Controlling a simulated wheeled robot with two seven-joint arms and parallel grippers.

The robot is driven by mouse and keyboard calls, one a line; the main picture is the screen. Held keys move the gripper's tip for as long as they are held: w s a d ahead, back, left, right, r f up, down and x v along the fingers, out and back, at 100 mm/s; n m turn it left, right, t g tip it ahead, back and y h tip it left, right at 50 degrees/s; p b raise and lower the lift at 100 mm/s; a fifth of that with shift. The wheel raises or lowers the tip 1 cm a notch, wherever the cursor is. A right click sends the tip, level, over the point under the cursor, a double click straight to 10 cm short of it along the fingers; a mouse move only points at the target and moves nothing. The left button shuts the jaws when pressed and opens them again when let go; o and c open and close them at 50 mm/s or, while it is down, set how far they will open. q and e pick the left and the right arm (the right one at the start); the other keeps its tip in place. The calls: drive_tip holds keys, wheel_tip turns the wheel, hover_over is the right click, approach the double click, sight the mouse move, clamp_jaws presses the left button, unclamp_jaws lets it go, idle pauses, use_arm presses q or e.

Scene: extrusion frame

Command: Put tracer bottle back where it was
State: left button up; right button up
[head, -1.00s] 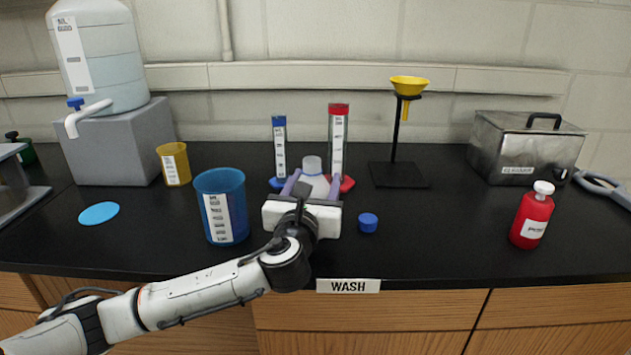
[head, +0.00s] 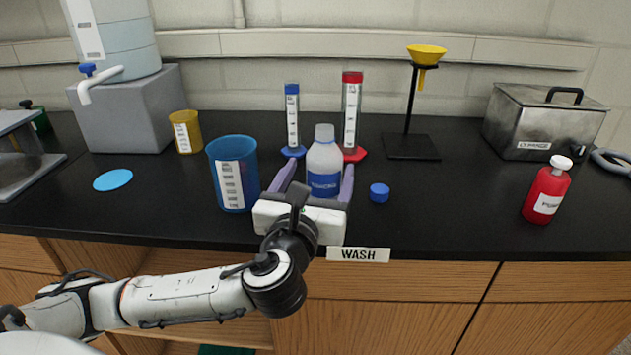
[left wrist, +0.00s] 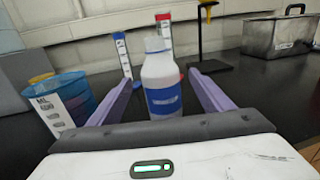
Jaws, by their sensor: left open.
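The tracer bottle (head: 324,166) is white with a grey cap and a blue label, and it stands upright on the black bench. It also shows in the left wrist view (left wrist: 161,85). My left gripper (head: 316,178) is open, with its purple fingers on either side of the bottle and apart from it in the left wrist view. A flat light-blue disc (head: 113,180) lies bare on the bench at the left. My right gripper is not in view.
A blue beaker (head: 232,174) stands just left of the gripper, and a small blue cap (head: 379,193) lies just right. Blue (head: 292,120) and red (head: 351,115) cylinders stand behind the bottle. A red bottle (head: 546,190) stands at the right. The bench between is clear.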

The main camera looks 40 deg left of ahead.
use_arm(q)
drive_tip(key=shift+v, duration=1.3)
